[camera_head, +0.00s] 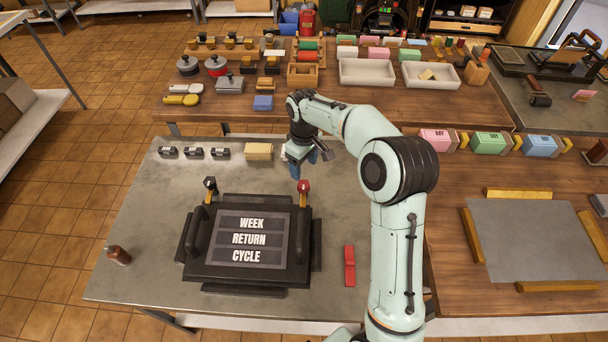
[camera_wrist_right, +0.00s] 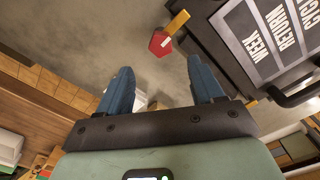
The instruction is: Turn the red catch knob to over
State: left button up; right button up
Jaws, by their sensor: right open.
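The red catch knob (camera_head: 303,186) sits on top of a yellow lever at the back right corner of the black press (camera_head: 250,200). In the right wrist view the red knob (camera_wrist_right: 160,43) and its yellow lever (camera_wrist_right: 178,22) show just beyond my fingertips. My right gripper (camera_head: 309,166) is open, with blue fingers pointing down, behind the red knob in the head view. In the wrist view the gap between its fingers (camera_wrist_right: 160,70) is in line with the knob, and no finger touches it. My left gripper is not in view.
A black knob (camera_head: 210,184) on a similar lever stands at the press's back left. Type plates (camera_head: 250,239) reading WEEK, RETURN, CYCLE lie in the press. A red bar (camera_head: 349,266) lies right of it. A yellowish block (camera_head: 259,151) and small black blocks (camera_head: 194,152) sit behind.

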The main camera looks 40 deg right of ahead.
notch_tip(320, 180, up, 5)
jog(key=shift+f, duration=0.15)
jog(key=shift+f, duration=0.1)
dwell(0.5)
